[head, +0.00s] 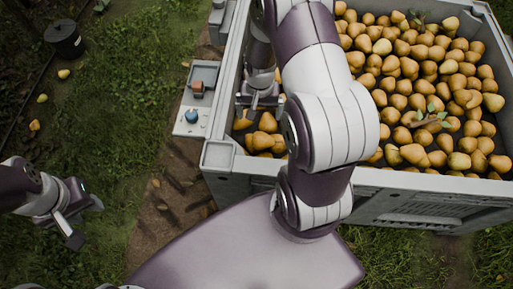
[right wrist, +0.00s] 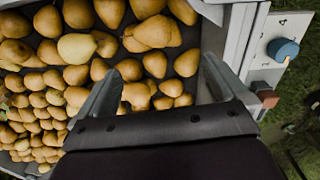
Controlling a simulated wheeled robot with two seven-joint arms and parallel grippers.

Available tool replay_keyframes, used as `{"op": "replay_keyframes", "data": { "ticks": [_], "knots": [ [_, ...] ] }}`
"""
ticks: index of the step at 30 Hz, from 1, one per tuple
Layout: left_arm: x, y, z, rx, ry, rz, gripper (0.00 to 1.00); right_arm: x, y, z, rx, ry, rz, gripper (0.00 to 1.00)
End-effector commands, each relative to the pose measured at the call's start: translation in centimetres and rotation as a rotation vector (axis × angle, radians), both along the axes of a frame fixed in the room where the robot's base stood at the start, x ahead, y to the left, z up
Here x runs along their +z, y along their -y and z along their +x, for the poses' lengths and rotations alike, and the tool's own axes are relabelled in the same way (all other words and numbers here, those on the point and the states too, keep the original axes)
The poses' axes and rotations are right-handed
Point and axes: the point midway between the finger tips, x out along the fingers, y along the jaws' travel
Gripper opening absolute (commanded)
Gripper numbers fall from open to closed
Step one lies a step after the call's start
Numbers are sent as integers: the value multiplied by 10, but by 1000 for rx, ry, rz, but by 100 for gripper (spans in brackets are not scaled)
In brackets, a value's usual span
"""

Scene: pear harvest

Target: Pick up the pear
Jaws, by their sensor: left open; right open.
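Many yellow-brown pears (head: 408,98) fill a large grey bin (head: 222,157); which single pear is meant cannot be told. My right gripper (head: 256,104) is open over the bin's left part, pointing down at pears there. In the right wrist view, my right gripper (right wrist: 158,72) has its fingers spread wide, with several pears (right wrist: 155,64) below and between them and none held. The right finger is close to the bin wall. My right arm hides the bin's middle in the head view. My left gripper (head: 86,221) is open and empty over the ground at lower left.
A side panel with a blue knob (head: 192,116) and a reddish-brown block (head: 198,87) is outside the bin's left wall. Leafy twigs (head: 432,118) lie on the pears. A dark bucket (head: 65,39) stands on the grass at upper left, with a few loose pears (head: 63,74) nearby.

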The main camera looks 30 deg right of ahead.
Motion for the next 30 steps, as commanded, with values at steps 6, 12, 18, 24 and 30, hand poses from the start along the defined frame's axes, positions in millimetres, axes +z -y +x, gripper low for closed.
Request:
{"op": "replay_keyframes", "data": {
  "ticks": [6,12,18,24,30],
  "knots": [
    [-29,0,0,0,2,0,43,-64,14,-3,-81,-14,4,100],
    [-40,0,0,0,2,0,43,-105,13,-3,-79,-13,4,100],
    [-45,0,0,0,2,0,43,-123,13,-3,-78,-12,4,100],
    [-60,0,0,0,2,0,43,-161,14,-5,-77,-13,4,100],
    [-59,0,0,0,2,0,43,-166,14,-4,-77,-10,3,100]
  ]
}}
